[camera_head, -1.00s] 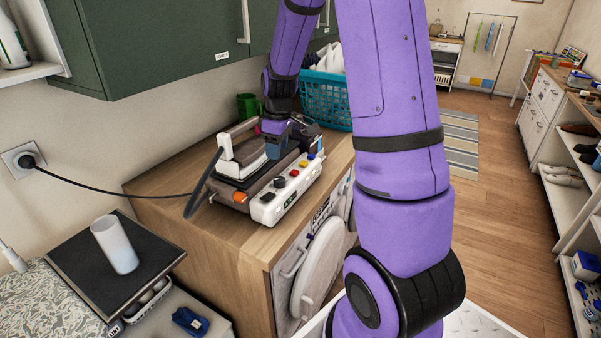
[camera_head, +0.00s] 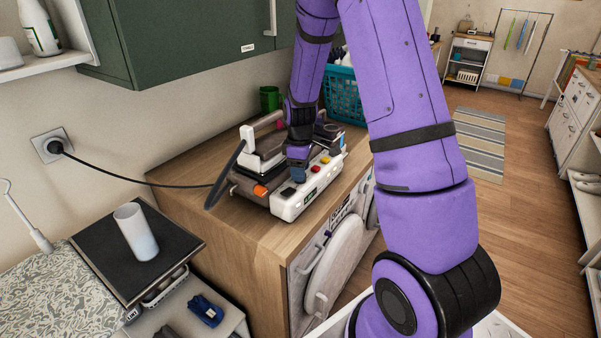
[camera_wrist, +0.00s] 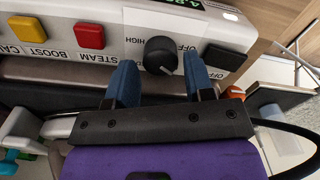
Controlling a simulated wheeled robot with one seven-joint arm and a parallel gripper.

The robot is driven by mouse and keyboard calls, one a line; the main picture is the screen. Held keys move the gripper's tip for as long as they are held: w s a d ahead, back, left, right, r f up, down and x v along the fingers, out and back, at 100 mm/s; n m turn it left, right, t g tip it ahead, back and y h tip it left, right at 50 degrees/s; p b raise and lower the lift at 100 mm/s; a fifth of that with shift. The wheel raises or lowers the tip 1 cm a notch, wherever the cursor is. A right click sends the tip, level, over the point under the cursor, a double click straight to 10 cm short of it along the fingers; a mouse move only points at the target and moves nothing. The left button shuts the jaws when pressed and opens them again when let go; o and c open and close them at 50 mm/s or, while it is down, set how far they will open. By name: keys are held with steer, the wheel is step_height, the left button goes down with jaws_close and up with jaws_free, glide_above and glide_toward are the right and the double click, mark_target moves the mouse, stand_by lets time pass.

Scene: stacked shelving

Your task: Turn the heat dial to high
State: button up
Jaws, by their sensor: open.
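The heat dial (camera_wrist: 160,55) is a round black knob on the white control panel of an ironing station. In the wrist view "HIGH" is printed to its left and "OFF" to its right. A short white mark shows on its lower edge. My gripper (camera_wrist: 160,64) is open, with one blue fingertip on each side of the dial's near edge; I cannot tell if they touch it. In the head view my gripper (camera_head: 297,174) is over the white panel (camera_head: 292,207) and hides the dial.
A red button (camera_wrist: 89,36), a yellow button (camera_wrist: 33,29) and a black switch (camera_wrist: 225,57) flank the dial. The iron (camera_head: 262,152) rests behind the panel. A black cord (camera_head: 130,182) runs to the wall socket. A teal basket (camera_head: 343,97) stands behind.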

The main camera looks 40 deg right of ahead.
steer(key=shift+f, duration=0.65)
steer(key=c, duration=0.6)
steer(key=shift+c, duration=0.2)
steer(key=shift+m, duration=0.3)
steer(key=m, duration=0.4)
steer(key=shift+m, duration=2.2)
